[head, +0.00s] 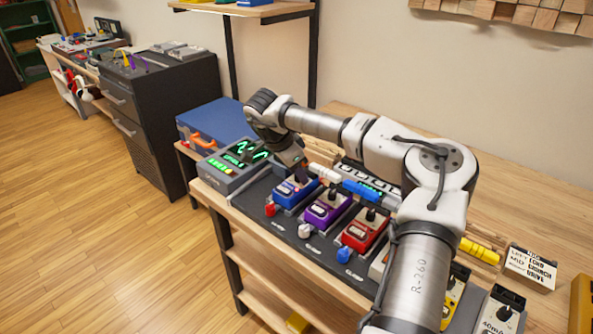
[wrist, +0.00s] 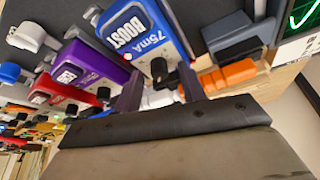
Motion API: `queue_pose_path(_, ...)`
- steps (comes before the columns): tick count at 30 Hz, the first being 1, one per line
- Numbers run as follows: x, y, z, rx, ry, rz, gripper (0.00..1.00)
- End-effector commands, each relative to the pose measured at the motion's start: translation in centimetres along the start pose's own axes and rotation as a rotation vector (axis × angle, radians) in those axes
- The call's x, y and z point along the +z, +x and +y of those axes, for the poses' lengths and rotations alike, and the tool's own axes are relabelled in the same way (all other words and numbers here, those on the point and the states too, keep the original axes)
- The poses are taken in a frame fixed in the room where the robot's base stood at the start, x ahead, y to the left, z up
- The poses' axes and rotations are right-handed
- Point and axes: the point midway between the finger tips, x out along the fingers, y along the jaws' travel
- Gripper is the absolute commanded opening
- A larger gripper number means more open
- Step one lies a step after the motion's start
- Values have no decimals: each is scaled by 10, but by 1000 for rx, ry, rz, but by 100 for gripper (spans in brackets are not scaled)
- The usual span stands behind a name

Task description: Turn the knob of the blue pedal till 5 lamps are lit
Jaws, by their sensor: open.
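The blue pedal (head: 291,193) stands at the left end of the pedal row in the head view. In the wrist view the blue pedal (wrist: 138,28) reads "BOOST 75mA", and its black knob (wrist: 159,68) shows just ahead of my fingers. My gripper (wrist: 160,90) is open, with one dark finger on each side of the knob; I cannot tell whether they touch it. In the head view my gripper (head: 301,176) is above the back of the blue pedal and hides its knob.
A purple pedal (head: 326,208) and a red pedal (head: 363,232) stand right of the blue one. A blue-and-white tool (head: 370,190) lies behind them. An orange-handled tool (wrist: 228,76) lies close to my fingers. A blue case (head: 214,119) sits behind the display unit.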

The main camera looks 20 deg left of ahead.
Motion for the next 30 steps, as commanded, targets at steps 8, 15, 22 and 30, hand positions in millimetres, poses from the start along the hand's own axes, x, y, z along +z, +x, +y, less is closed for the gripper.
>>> queue_pose_path(8,0,-44,-1,-4,0,4,41)
queue_pose_path(15,0,-99,-1,-3,1,4,41)
queue_pose_path(22,0,-130,0,-2,1,2,41)
queue_pose_path(30,0,-137,0,0,0,0,41)
